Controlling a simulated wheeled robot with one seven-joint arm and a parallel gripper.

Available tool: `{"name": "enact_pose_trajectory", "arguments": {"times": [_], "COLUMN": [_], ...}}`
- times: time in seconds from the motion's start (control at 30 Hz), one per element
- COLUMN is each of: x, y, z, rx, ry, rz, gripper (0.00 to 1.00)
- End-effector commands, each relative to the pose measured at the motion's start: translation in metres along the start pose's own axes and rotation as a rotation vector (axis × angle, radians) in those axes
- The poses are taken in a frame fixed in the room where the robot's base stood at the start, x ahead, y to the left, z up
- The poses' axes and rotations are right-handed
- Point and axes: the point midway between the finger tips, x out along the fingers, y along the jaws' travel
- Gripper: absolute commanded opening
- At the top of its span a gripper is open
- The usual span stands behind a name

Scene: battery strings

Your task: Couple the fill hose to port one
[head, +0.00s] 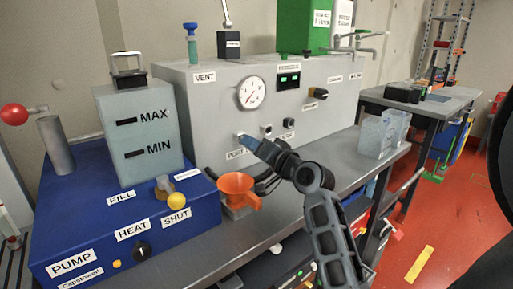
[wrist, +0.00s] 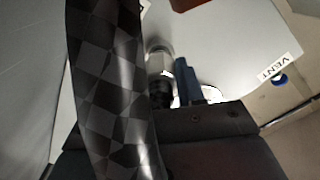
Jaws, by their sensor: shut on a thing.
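The grey panel box (head: 215,115) has a row of ports on its front. A partly hidden label starting "PORT" (head: 237,154) sits below the leftmost port (head: 240,134). My gripper (head: 251,143) is at this port, its blue fingers close to the panel. In the wrist view, the dark checkered fill hose (wrist: 110,90) runs close past the camera. A silver collar (wrist: 158,50) and black fitting show beside my gripper's blue finger (wrist: 187,82). The gripper is shut on the hose end. Whether the fitting is seated on the port is hidden.
An orange funnel (head: 238,188) stands just below my gripper. The blue pump unit (head: 120,220) with its grey tank (head: 140,135) is at left. A gauge (head: 252,92) is above the port. Clear blocks (head: 383,133) stand at the bench's right.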

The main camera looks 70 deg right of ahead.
Motion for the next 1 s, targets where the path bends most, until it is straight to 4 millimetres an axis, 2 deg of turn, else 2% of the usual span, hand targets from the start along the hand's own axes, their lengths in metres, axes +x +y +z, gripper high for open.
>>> {"name": "enact_pose_trajectory", "arguments": {"times": [0.67,0.7,1.0], "x": [0.016,0.016,0.015], "y": [-0.001,-0.001,0.0], "z": [0.0,0.0,0.0], "rx": [0.0,0.0,0.0], "ry": [0.0,0.0,0.0], "rz": [-0.002,-0.002,0.0], "gripper": [0.01,0.4,0.68]}}
